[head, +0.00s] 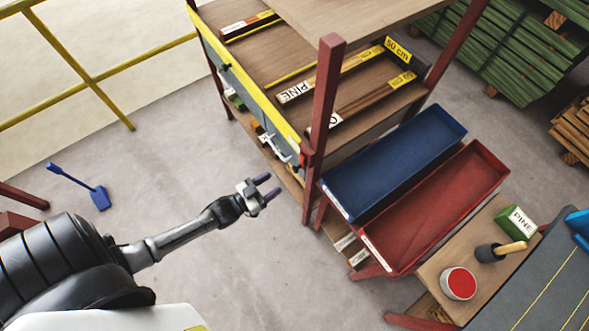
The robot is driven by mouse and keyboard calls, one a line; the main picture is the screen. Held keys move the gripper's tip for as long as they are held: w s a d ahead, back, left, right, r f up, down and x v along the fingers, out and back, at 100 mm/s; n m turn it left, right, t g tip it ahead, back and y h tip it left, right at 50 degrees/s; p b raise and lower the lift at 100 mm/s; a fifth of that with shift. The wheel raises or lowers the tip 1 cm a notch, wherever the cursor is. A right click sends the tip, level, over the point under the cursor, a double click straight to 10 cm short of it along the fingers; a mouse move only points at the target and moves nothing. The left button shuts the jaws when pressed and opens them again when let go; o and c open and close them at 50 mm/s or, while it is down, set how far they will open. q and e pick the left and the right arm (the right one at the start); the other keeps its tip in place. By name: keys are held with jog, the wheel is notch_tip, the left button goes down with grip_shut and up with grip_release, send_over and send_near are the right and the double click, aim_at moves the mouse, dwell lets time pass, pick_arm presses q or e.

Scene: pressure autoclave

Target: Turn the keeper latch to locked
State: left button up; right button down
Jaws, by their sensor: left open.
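My left gripper (267,187) reaches in from the left over the bare floor. Its two purple-tipped fingers are apart with nothing between them, pointing right toward the workbench. A silver-white fitting with a bar (276,148) sits low on the bench's grey front panel (247,100), just above and beyond the fingers. A small dark fitting (226,67) sits higher on the same panel. I cannot tell for certain which fitting is the keeper latch, or which way it is turned. The gripper appears apart from both. My right gripper is not in view.
A red post (325,95) stands at the bench corner. A blue tray (395,160) and a red tray (435,208) stick out to its right. A red-topped can (459,283) stands lower right. A blue scoop-like tool (99,196) lies left. Floor between is clear.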

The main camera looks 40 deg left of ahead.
aim_at(295, 170)
pick_arm(q)
jog(key=x, duration=0.9)
jog(key=shift+w+d, duration=0.15)
jog(key=shift+w, duration=0.05)
jog(key=shift+c, duration=0.3)
grip_shut()
